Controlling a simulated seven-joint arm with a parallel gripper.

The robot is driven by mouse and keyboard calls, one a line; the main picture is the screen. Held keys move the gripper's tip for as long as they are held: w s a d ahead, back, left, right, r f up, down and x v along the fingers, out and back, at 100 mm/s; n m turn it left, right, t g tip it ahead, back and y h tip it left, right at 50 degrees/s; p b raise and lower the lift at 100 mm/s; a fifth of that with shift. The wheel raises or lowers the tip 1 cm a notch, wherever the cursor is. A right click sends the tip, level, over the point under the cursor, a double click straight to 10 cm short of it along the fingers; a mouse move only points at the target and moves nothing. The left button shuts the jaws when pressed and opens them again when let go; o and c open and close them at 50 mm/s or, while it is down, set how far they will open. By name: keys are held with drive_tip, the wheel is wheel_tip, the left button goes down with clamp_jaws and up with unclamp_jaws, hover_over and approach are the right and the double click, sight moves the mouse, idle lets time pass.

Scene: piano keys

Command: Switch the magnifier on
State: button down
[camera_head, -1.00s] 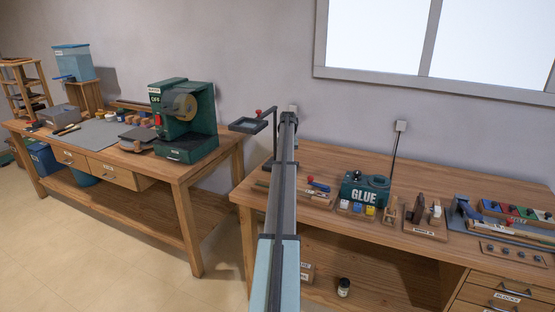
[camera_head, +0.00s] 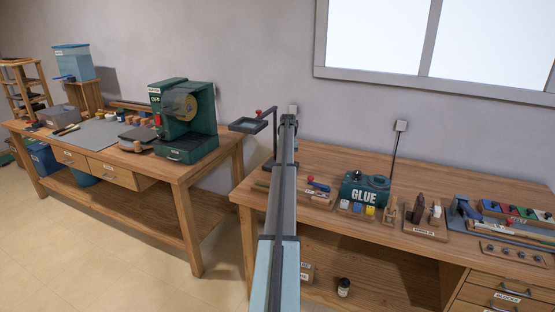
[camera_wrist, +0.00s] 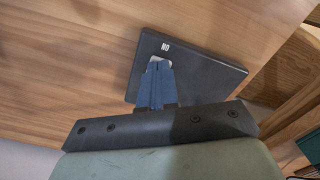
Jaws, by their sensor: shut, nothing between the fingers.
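The magnifier (camera_head: 248,125) stands at the left end of the right bench, with a dark square head, a red knob and a thin post. In the wrist view its dark flat base (camera_wrist: 205,78) lies on the wood, with a small white label that seems to read "ON" upside down. My gripper (camera_wrist: 158,66) is shut and empty, its blue fingertips over the base's edge just by the label and a small pale patch. The fingers hide what lies under them, and I cannot tell whether they touch. In the head view my arm hides the gripper and base.
The green glue holder (camera_head: 365,190) and a small board with a red-and-blue tool (camera_head: 318,186) are to the right on the same bench. A green machine (camera_head: 183,120) stands on the left bench (camera_head: 205,180), across a gap.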

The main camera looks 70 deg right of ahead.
drive_tip(key=shift+f, duration=0.35)
idle(0.4)
drive_tip(key=shift+r, duration=3.5)
